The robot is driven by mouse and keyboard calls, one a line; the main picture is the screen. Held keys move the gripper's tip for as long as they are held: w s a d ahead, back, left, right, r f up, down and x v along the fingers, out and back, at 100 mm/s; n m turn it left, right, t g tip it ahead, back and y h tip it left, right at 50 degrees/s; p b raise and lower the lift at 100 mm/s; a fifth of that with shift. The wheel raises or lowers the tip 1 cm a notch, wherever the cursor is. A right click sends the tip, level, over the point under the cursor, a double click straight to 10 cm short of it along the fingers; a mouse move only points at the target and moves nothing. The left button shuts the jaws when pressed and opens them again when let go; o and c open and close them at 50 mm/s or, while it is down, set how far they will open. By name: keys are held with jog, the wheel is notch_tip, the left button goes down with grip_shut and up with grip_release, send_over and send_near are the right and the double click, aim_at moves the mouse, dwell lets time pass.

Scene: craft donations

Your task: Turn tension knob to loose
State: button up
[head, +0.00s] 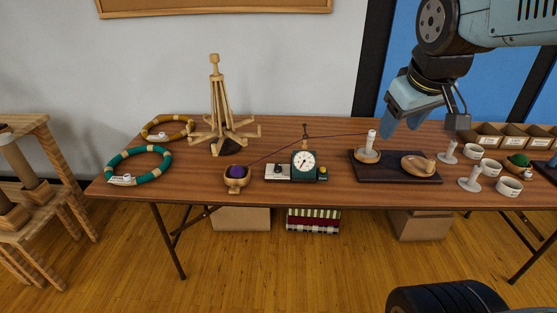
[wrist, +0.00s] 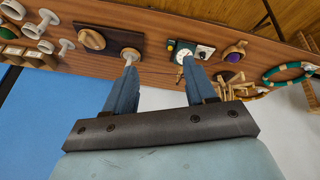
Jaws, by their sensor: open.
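A dark green yarn meter (head: 304,165) with a white dial stands mid-table. A pale panel (head: 279,172) at its left bears a small dark knob, also seen in the wrist view (wrist: 204,53); which way it is set is too small to read. I cannot tell for sure that this is the tension knob. The meter's dial also shows in the wrist view (wrist: 183,56). My gripper (head: 401,124) is open and empty, above the table's back side, right of the meter and apart from it. Its two blue fingers (wrist: 159,68) are spread in the wrist view.
A purple yarn ball sits in a wooden bowl (head: 237,182); its strand runs over the meter to the winder's pale spool (head: 371,141). The winder's dark board (head: 400,177) lies right of the meter. A wooden swift (head: 217,110) stands left. Cups and spools crowd the right.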

jog(key=w+a+f+n, duration=0.2)
jog(key=w+a+n, duration=0.2)
jog(key=w+n, duration=0.65)
jog(key=n+g, duration=0.1)
jog(key=n, duration=1.7)
send_over(278, 165)
jog(key=s+a, duration=0.2)
jog(key=s, duration=0.3)
notch_tip(278, 165, down, 23)
jog(key=shift+h, duration=0.4)
jog(key=x, duration=1.3)
jog(key=shift+d+f, duration=0.25)
jog(key=shift+f, duration=0.05)
